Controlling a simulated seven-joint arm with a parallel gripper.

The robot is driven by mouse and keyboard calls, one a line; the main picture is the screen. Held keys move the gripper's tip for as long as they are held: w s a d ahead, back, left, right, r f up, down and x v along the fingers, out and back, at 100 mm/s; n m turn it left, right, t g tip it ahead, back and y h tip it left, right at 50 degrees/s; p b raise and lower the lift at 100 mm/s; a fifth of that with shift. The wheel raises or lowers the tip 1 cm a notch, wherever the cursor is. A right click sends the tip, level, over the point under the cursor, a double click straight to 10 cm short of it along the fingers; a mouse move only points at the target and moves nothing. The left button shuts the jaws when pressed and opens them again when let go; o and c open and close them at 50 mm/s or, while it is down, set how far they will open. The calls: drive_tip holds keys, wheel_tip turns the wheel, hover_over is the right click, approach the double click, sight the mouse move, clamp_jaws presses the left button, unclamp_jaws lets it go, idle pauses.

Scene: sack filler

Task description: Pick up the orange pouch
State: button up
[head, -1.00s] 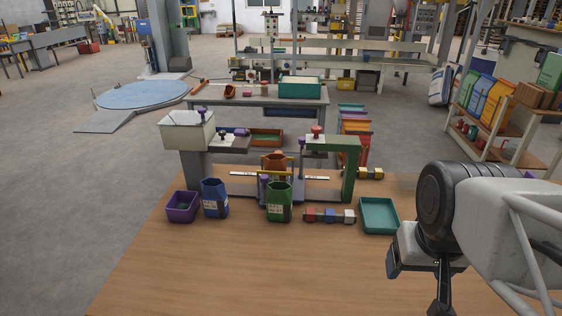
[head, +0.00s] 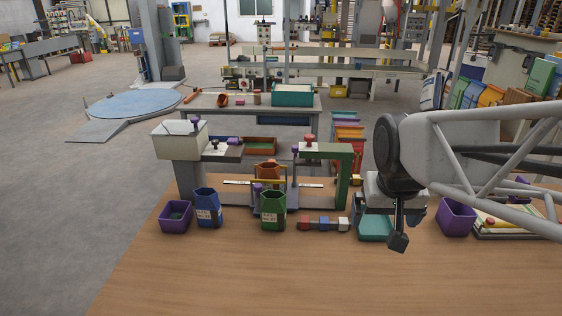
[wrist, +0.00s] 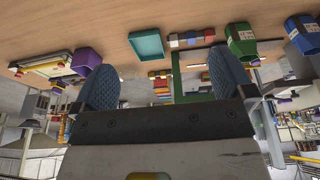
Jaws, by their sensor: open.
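The orange pouch (head: 267,172) stands at the filler machine in the head view, behind the green pouch (head: 272,205), which hides its lower part. A blue pouch (head: 208,208) stands to the left of the green one. My gripper (head: 398,238) hangs over the table by the teal tray, well to the right of the orange pouch and apart from it. In the wrist view my gripper (wrist: 163,78) shows two blue-grey fingers spread wide with nothing between them. The orange pouch cannot be made out clearly there.
The filler frame has a green arm (head: 343,178) right of the orange pouch. A teal tray (head: 374,228), a row of small blocks (head: 324,223) and purple bins (head: 176,217) stand along the table's far side. The front of the wooden table (head: 270,275) is clear.

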drive_tip(key=w+a, duration=0.5)
drive_tip(key=w, duration=0.6)
drive_tip(key=w+a, duration=0.5)
drive_tip(key=w, duration=0.5)
drive_tip(key=w+a+f, duration=0.4)
drive_tip(key=w+a, duration=0.3)
drive_tip(key=w, duration=0.1)
drive_tip(key=w+a+f+n+t, duration=0.1)
drive_tip(key=w+a+f, duration=0.3)
drive_tip(key=w+a, duration=0.4)
drive_tip(key=shift+a+f+y, duration=0.2)
drive_tip(key=shift+y, duration=0.1)
drive_tip(key=shift+x, duration=1.3)
